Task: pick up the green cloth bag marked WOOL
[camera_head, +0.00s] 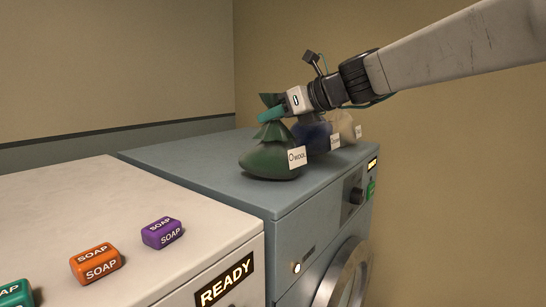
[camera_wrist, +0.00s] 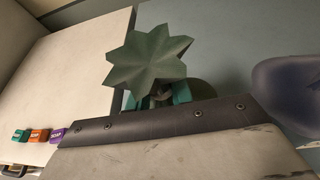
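The green cloth bag (camera_head: 270,155) stands on the blue-grey washer, with a white tag reading WOOL. Its gathered top (camera_wrist: 150,60) spreads like a star in the wrist view and hides much of its body. My gripper (camera_head: 271,114) is at the bag's neck, with teal fingers level with it, below the flared top. In the wrist view the fingers (camera_wrist: 160,98) show on both sides of the neck, partly hidden by the star-shaped top. I cannot tell whether they press on the neck. The bag looks upright, its base at the washer top.
A dark blue bag (camera_head: 312,136) and a beige bag (camera_head: 345,125) stand close behind the green one. The blue-grey washer (camera_head: 200,160) adjoins a white machine (camera_head: 60,210) marked READY. Purple (camera_head: 162,233), orange (camera_head: 96,263) and green (camera_head: 16,294) soap bars lie on the white top.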

